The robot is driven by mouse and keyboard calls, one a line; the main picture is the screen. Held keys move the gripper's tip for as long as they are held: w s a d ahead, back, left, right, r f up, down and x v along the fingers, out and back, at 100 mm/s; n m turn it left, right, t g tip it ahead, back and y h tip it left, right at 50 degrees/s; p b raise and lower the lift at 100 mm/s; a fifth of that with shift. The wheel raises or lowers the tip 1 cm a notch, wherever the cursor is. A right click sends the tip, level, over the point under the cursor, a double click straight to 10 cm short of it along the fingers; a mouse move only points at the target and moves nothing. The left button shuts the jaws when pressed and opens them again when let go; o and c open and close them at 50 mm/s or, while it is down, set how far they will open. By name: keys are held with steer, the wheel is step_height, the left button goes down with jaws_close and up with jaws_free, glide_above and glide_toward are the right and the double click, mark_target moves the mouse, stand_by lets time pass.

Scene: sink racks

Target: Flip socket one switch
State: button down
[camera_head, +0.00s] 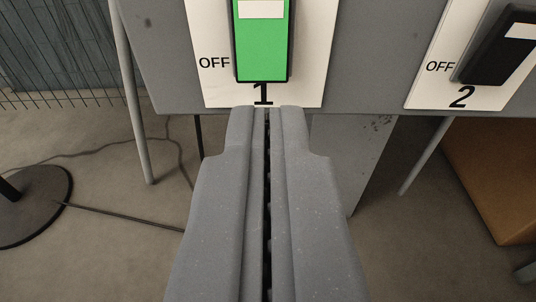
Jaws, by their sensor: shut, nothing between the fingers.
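Socket one is a white plate (308,75) at the top centre, marked OFF on its left and 1 at the bottom. Its switch (262,50) is a green rocker in a dark frame with a white label; its top is cut off by the picture edge. My gripper (267,110) is shut and empty, pointing up the picture. Its tips overlap the plate's lower edge in the view, just below the switch and over the bottom of the number 1. I cannot tell if the tips touch the plate.
A second plate (425,92) marked OFF and 2 sits to the right, with a black switch (497,50). Both plates are on a grey panel (375,50) with thin legs. A wire rack (50,60), a round black base (35,205) with a cable, and a brown box (500,180) stand around.

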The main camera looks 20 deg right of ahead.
mark_target(268, 59)
steer(key=b+x, duration=0.1)
steer(key=x, duration=0.3)
steer(key=shift+w+d+f, duration=0.1)
steer(key=shift+f, duration=0.05)
steer(key=shift+w+d, duration=0.2)
steer(key=shift+w, duration=0.5)
steer(key=shift+w+f+t, duration=0.1)
steer(key=shift+w+t, duration=0.05)
steer(key=shift+t, duration=0.15)
steer(key=shift+s+a, duration=0.1)
steer(key=shift+s, duration=0.3)
steer(key=s+a+f+p, duration=0.2)
steer(key=s+a, duration=0.2)
steer(key=s, duration=0.8)
steer(key=shift+s, duration=0.2)
